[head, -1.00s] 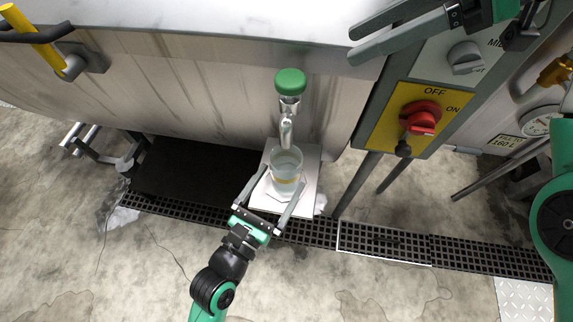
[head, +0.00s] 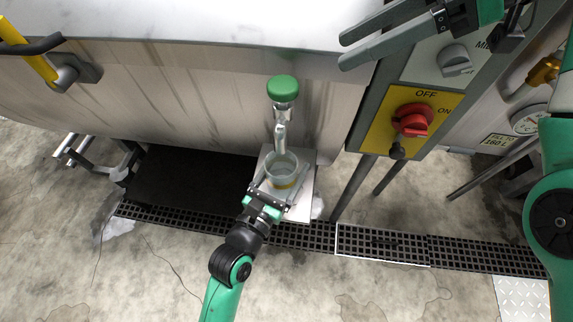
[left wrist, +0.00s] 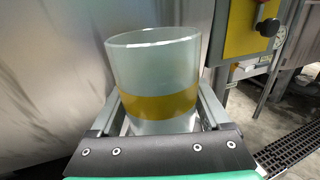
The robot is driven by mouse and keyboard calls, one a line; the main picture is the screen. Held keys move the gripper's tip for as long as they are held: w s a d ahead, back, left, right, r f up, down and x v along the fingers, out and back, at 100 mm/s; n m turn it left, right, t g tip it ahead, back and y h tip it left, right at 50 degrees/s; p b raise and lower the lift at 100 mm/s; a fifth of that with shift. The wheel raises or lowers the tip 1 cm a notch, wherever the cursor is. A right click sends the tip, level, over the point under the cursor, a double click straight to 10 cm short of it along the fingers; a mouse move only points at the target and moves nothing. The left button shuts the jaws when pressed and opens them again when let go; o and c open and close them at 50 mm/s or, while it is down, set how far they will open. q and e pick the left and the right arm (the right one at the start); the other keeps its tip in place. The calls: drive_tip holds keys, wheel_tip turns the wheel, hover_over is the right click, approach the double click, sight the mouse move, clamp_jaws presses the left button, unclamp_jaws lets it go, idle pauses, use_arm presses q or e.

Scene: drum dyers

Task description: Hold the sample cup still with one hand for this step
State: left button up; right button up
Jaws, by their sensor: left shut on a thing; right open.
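The sample cup (head: 282,170) is a clear, frosted cup with a yellow band. It stands upright on a pale plate (head: 302,207), below the tap with a green knob (head: 282,88). My left gripper (head: 279,188) is shut on the cup, with one finger on each side of it. In the left wrist view the cup (left wrist: 155,75) rises between the two fingers, and its lower part is partly hidden by the gripper body. My right gripper (head: 345,50) is open and empty, up near the drum's top edge, left of the control panel.
The control panel has a red switch (head: 413,120) on a yellow plate and a grey knob (head: 456,60) above. A black mat (head: 185,182) lies left of the cup. A floor grate (head: 385,243) runs along the front. A yellow handle (head: 30,50) is at upper left.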

use_arm(q)
drive_tip(key=shift+c, duration=1.3)
drive_tip(key=o, duration=1.2)
drive_tip(key=shift+o, duration=0.2)
drive_tip(key=v, duration=1.2)
